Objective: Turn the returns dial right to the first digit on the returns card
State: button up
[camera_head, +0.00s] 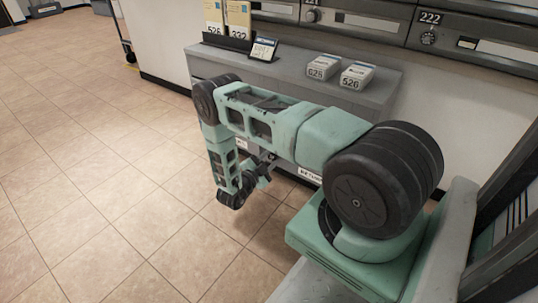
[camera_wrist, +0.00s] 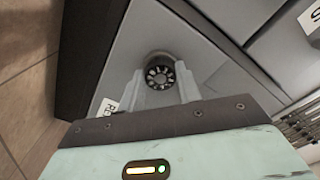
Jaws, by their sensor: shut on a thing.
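The returns dial (camera_wrist: 160,76) is a round black knob with pale marks, on a grey cabinet front in the wrist view. My gripper (camera_wrist: 160,82) is shut on it, one pale finger at each side. The digit the dial points to is too small to read. In the head view my gripper (camera_head: 266,166) is low against the cabinet front, and my arm hides the dial.
The grey counter (camera_head: 385,82) carries two small boxes (camera_head: 322,68) (camera_head: 356,75) and a dark holder with yellow parcels (camera_head: 238,18). Mailbox doors (camera_head: 432,30) line the wall above. Open tiled floor (camera_head: 90,150) lies to the left.

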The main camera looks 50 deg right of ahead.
jog(key=m+p, duration=0.1)
jog(key=m, duration=0.1)
jog(key=m+p, duration=0.2)
jog(key=shift+r+m+p, duration=0.2)
jog(key=shift+m+p, duration=0.1)
jog(key=m+p, duration=0.3)
jog(key=m, duration=0.1)
jog(key=shift+m, duration=0.3)
jog(key=m+p, duration=0.4)
jog(key=m, duration=0.1)
jog(key=shift+r, duration=0.1)
jog(key=shift+m+p, duration=1.5)
jog(key=shift+m, duration=0.6)
jog(key=o, duration=1)
